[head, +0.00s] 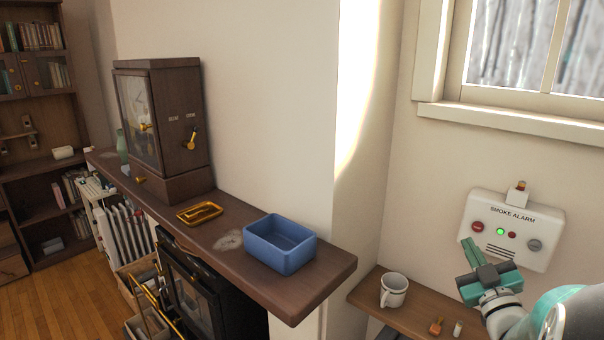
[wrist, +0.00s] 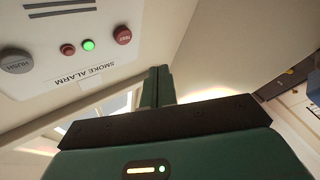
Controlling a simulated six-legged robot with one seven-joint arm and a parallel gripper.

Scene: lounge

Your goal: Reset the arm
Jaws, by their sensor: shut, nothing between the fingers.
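My gripper (head: 468,246) is teal and dark grey. It is raised in front of the wall at the right of the head view, at the lower left of the white smoke alarm (head: 515,228). In the wrist view my gripper (wrist: 159,72) has its two green fingers together, with nothing between them. The smoke alarm (wrist: 70,45) appears upside down there, with a lit green light, red buttons and a grey HUSH button. No contact between gripper and alarm is visible.
Below my gripper is a wooden shelf (head: 417,315) with a white mug (head: 394,290) and small items. To the left, a mantel (head: 262,283) bears a blue bin (head: 281,245), a yellow tray (head: 200,212) and a wooden clock (head: 165,130). A window (head: 530,50) is above.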

